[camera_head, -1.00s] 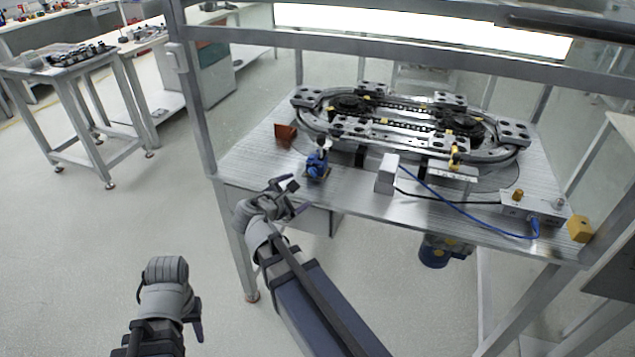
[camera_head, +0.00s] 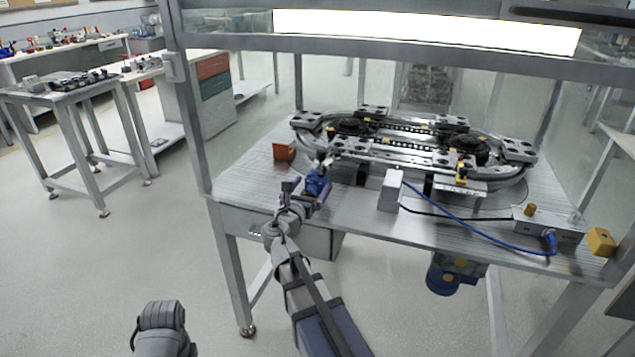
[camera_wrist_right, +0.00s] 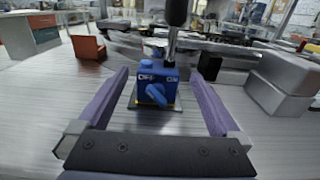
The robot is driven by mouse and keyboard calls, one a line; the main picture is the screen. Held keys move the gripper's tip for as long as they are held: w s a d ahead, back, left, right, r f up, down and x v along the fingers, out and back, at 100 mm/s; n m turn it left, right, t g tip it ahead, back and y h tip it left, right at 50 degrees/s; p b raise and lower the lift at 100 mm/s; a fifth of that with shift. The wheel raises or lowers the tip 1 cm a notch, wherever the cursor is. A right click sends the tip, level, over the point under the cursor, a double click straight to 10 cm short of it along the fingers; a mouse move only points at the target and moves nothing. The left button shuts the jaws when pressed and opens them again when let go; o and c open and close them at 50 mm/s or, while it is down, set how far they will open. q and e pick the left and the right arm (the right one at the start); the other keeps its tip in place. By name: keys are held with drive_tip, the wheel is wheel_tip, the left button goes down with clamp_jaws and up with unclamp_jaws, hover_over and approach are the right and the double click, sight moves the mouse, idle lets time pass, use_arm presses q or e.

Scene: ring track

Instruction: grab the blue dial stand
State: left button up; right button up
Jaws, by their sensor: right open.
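The blue dial stand (camera_head: 317,182) stands upright near the front left of the metal table. In the right wrist view the blue dial stand (camera_wrist_right: 156,86) shows its lettered top and blue knob, on a small dark base, with a dark post rising behind it. My right gripper (camera_head: 305,193) is open and reaches it from the front. In the right wrist view its two fingers (camera_wrist_right: 155,95) lie to the left and right of the stand, with gaps on both sides. My left gripper is not in the head view; only part of my left arm shows at the bottom.
An oval ring track (camera_head: 410,145) fills the back of the table (camera_head: 350,222). An orange-brown block (camera_head: 283,152) lies left of the stand. A white box (camera_head: 390,190) with cables stands to its right. A frame post (camera_head: 190,110) rises at the table's left edge.

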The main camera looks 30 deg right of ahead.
drive_tip(key=shift+x, duration=2.6)
drive_tip(key=shift+a, duration=0.15)
clamp_jaws()
